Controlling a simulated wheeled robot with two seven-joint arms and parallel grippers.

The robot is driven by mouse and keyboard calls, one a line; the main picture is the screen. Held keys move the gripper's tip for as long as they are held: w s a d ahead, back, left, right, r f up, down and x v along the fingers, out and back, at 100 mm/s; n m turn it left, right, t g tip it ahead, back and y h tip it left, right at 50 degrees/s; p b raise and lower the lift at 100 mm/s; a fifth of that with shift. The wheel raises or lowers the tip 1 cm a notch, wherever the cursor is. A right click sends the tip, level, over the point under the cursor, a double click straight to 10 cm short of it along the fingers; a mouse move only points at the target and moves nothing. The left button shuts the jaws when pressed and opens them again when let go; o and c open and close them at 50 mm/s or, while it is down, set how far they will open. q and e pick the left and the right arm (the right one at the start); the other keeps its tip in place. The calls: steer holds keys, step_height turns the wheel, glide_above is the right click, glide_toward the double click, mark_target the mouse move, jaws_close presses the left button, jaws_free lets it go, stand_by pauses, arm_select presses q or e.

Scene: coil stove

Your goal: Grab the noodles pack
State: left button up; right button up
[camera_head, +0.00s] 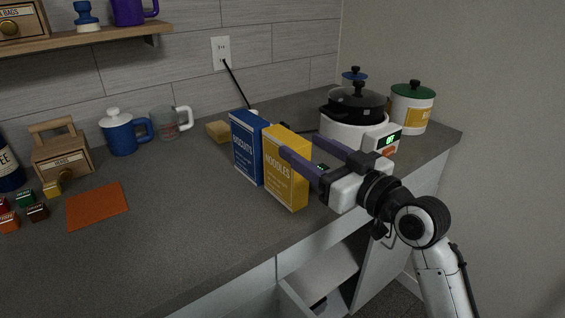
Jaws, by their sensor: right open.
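The yellow noodles pack (284,174) stands upright on the dark counter, its labelled face toward the front left. My right gripper (297,145) reaches in from the right. It is open, with its two purple fingers spread. The nearer finger lies in front of the pack's right upper part, and the farther finger extends behind it at the upper right. I cannot tell whether either finger touches the pack. My left gripper is not in view.
A blue biscuits box (247,147) stands close on the left of the pack. A white cooker with a black pot (354,103) and a white canister (411,107) stand behind the gripper.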

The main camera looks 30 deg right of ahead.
mark_target(286, 135)
steer(key=shift+w+a+f+p, duration=0.15)
steer(key=shift+w+a, duration=0.15)
steer(key=shift+w, duration=0.7)
steer(key=shift+w+a+r+p, duration=0.1)
steer(key=shift+w+a+p, duration=0.15)
steer(key=shift+w, duration=0.8)
steer(key=shift+w+a+f+p, duration=0.1)
steer(key=shift+w+a, duration=0.2)
steer(key=shift+w, duration=0.7)
jaws_close()
